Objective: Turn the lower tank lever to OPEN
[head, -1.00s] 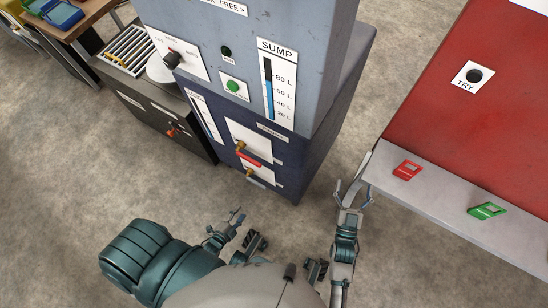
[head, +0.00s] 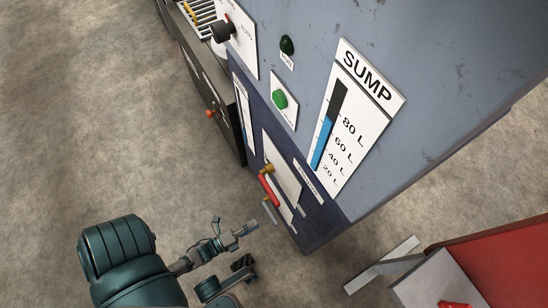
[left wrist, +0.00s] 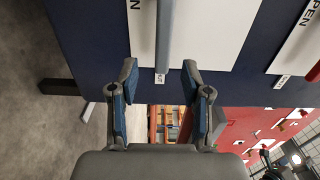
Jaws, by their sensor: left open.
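The lower tank lever (head: 269,211) is a grey handle low on the dark blue cabinet front, below a red-handled lever (head: 268,188) with a brass hub. In the left wrist view the grey lever (left wrist: 163,38) runs down from the top edge over a white plate, with a small label at its end. My left gripper (head: 235,224) is open and empty, a little left of and below the lever. In the left wrist view its fingertips (left wrist: 159,68) stand on either side of the lever's line; contact cannot be told.
The cabinet (head: 425,120) carries a SUMP gauge (head: 345,125) and a green button (head: 280,98). A red panel (head: 500,262) with a pale ledge (head: 425,285) stands at the lower right. Grey floor (head: 95,120) is clear on the left.

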